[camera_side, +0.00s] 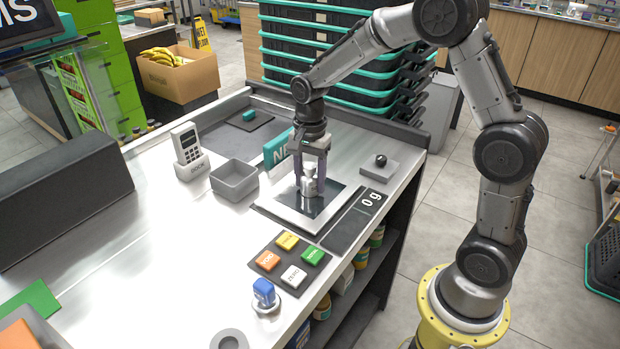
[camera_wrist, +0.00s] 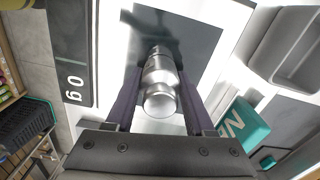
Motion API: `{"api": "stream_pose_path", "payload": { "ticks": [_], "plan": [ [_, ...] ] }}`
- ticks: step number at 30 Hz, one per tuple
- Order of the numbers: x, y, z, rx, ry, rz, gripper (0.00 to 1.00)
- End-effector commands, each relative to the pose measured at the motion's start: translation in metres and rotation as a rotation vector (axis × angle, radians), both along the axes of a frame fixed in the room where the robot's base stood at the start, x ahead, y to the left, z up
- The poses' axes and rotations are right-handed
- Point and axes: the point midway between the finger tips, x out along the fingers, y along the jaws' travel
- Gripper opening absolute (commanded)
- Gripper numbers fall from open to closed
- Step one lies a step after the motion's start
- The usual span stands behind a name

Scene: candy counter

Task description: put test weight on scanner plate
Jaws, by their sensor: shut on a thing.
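The test weight (camera_side: 310,186) is a small shiny silver cylinder with a narrower neck. My gripper (camera_side: 311,190) points down and is shut on it, with one purple-grey finger on each side. The weight also shows between the fingers in the wrist view (camera_wrist: 160,88). The scanner plate (camera_side: 325,207) is a dark glass square in a pale metal frame, directly under the weight. The plate also shows in the wrist view (camera_wrist: 195,45). The weight is over the glass; I cannot tell whether its base touches. The display (camera_side: 369,200) beside the plate reads 0 g.
A teal block marked NE (camera_side: 278,148) stands close behind the plate. A grey open bin (camera_side: 234,180) and a handset in its dock (camera_side: 188,150) are to the left. A grey pad with a dark knob (camera_side: 379,168) is at right. Coloured keys (camera_side: 292,260) lie in front.

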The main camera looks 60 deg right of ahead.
Motion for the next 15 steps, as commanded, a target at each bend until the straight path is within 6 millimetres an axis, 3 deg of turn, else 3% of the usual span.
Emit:
{"api": "stream_pose_path", "payload": {
  "ticks": [3, 4, 6, 8, 15],
  "plan": [
    [0.0008, -0.0001, -0.0022, -0.001, -0.003, 0.0, 0.0],
    [0.0001, 0.0, -0.0029, 0.0, -0.001, 0.0, 0.59],
    [0.0001, 0.0, -0.0028, 0.0, 0.0, 0.0, 0.72],
    [0.0001, 0.0, -0.0027, 0.0, 0.0, 0.0, 0.83],
    [0.0, 0.0, -0.0027, 0.0, 0.0, 0.0, 0.84]
  ]
}}
